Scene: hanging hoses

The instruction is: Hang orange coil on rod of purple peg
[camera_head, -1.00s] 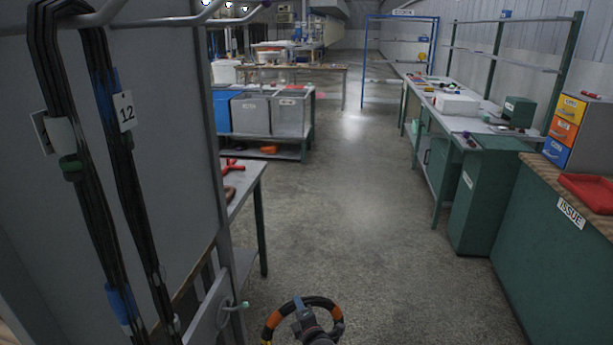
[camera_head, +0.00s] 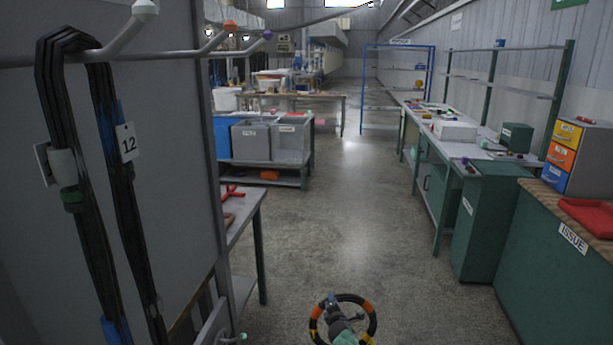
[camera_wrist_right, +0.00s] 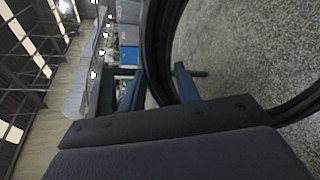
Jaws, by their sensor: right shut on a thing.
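The orange coil, a black hose ring with orange and yellow bands (camera_head: 373,322), hangs at the bottom centre of the head view. My right gripper (camera_head: 332,302) is shut on its upper left part. In the right wrist view the black hose (camera_wrist_right: 156,45) passes between the fingers (camera_wrist_right: 158,92). The purple peg (camera_head: 267,35) is a grey rod with a purple tip, high on the left and farthest along the panel; its rod looks empty. The coil is well below and right of it, apart from it. My left gripper is not in view.
A white-tipped peg (camera_head: 145,8) and an orange-tipped peg (camera_head: 231,27) stand nearer on the grey panel (camera_head: 165,150). A black hose with tag 12 (camera_head: 127,143) hangs at left. A side table (camera_head: 245,210) and green counter (camera_head: 550,260) flank clear floor (camera_head: 370,215).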

